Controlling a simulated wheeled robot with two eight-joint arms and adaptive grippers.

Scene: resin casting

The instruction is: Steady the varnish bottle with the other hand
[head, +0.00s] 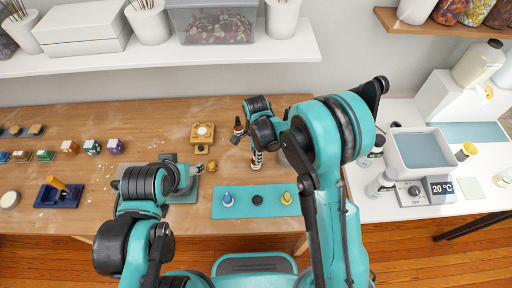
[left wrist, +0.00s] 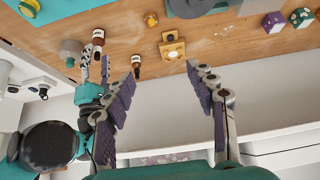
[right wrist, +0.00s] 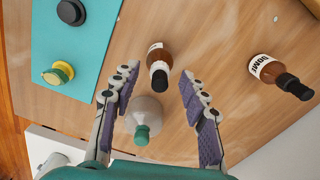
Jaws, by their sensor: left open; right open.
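A brown bottle with a black cap and pale label (right wrist: 158,58) stands between and beyond my right gripper's fingertips (right wrist: 160,82); contact is not visible. It also shows in the left wrist view (left wrist: 98,40). A second brown bottle, labelled "DOME" (right wrist: 268,70), is apart on the far side; in the head view it shows (head: 238,127) left of my right arm. I cannot tell which is the varnish. My right gripper is open. My left gripper (left wrist: 162,72) is open and empty, and in the head view it is above the table, left of the bottles.
A clear bottle with a green cap (right wrist: 143,112) stands close to my right gripper. A teal mat (head: 240,209) with small pots lies near the table's front edge. A wooden block (head: 202,133) lies between the arms. A shelf (head: 160,56) runs along the wall.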

